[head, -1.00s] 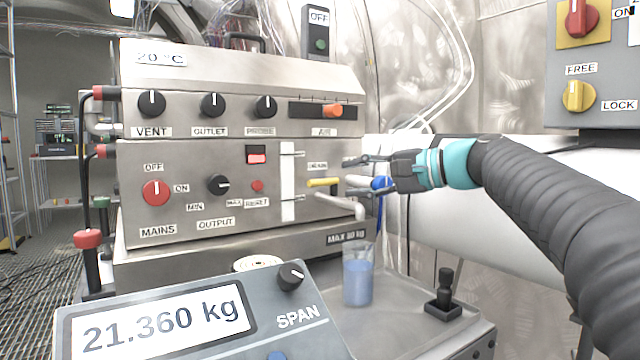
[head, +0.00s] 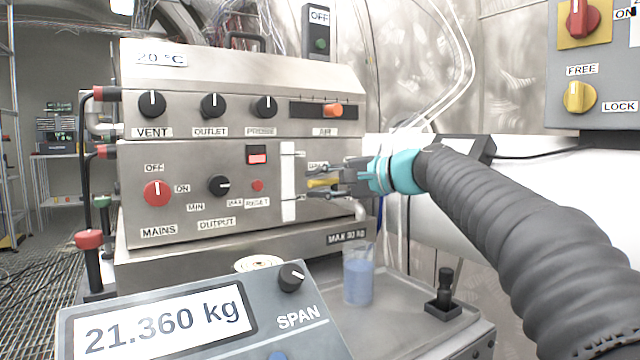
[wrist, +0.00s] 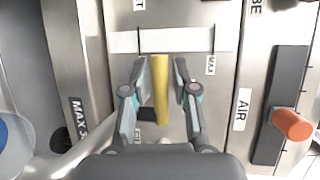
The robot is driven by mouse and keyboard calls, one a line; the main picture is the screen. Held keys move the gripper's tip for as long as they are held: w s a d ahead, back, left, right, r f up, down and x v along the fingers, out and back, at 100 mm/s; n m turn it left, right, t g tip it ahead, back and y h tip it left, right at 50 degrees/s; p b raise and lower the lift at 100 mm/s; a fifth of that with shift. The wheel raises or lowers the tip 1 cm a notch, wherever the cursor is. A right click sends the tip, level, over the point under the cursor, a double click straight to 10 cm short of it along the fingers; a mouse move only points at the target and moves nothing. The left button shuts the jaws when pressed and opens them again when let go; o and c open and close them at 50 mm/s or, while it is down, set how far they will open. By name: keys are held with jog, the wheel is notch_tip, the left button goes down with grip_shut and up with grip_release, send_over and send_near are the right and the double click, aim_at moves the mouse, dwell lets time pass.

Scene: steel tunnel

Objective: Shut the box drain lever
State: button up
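The yellow lever (head: 322,183) sits on the right part of the steel box's front panel, under a small label too blurred to read. In the head view my gripper (head: 308,182) reaches in from the right and partly hides it. In the wrist view the yellow lever (wrist: 161,92) lies lengthwise between my two fingers (wrist: 160,72). The fingers are open, one on each side of it, with a narrow gap visible on both sides.
A pale spout (head: 360,209) sticks out below the lever, above a clear cup (head: 358,278) of blue liquid. A white level strip (head: 288,181) is left of my fingertips. An orange slider (head: 332,111) is above. A scale display (head: 160,318) stands in front.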

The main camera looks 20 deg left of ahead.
grip_shut()
jog(key=shift+w+a+m+t, duration=0.1)
jog(key=shift+m+t, duration=0.4)
jog(key=shift+t, duration=0.2)
jog(key=shift+o, duration=2.4)
grip_release()
jog(key=v, duration=1.2)
jog(key=shift+r, duration=0.25)
